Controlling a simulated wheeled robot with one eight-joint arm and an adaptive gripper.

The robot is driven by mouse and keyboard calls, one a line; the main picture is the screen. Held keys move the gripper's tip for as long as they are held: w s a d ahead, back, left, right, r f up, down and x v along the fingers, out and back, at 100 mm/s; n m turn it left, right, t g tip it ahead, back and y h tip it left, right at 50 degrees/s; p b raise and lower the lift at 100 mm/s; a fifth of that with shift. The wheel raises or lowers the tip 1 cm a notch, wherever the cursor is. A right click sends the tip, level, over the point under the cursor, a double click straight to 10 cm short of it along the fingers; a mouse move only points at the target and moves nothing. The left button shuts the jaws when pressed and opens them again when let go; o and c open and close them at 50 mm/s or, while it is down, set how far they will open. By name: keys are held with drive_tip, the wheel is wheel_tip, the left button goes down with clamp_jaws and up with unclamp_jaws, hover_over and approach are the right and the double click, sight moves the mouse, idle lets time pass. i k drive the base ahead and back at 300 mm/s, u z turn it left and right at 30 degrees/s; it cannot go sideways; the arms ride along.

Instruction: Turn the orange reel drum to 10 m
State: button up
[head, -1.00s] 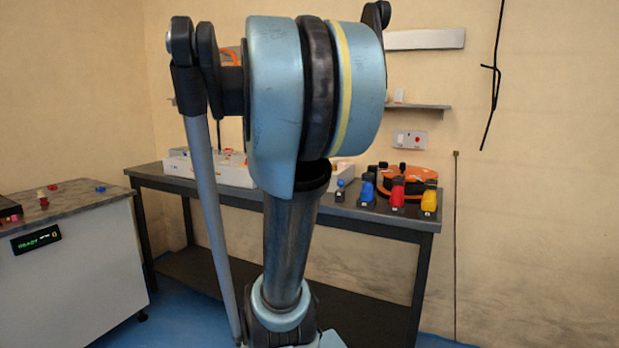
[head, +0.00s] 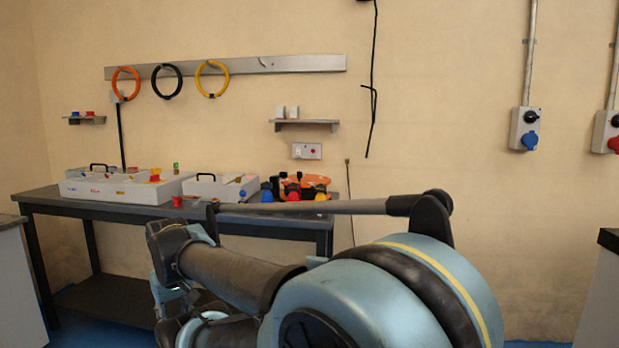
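The orange reel drum (head: 316,182) sits at the right end of the dark workbench (head: 62,203) in the head view. It is partly hidden behind black, red, blue and yellow connectors standing in front of it. Its markings are too small to read. My arm stretches across the lower middle and right of the view, in front of the bench. My gripper does not show, so whether it is open or holds anything is not visible.
White cases (head: 120,190) stand on the bench left of the reel. Orange, black and yellow cable rings (head: 212,80) hang from a wall rail above. A small shelf (head: 307,123) and a switch plate (head: 307,151) are on the wall. Wall sockets (head: 525,128) are at right.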

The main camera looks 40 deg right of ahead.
sight(308, 182)
drive_tip(key=z, duration=0.4)
drive_tip(key=i, duration=0.9)
drive_tip(key=z, duration=0.2)
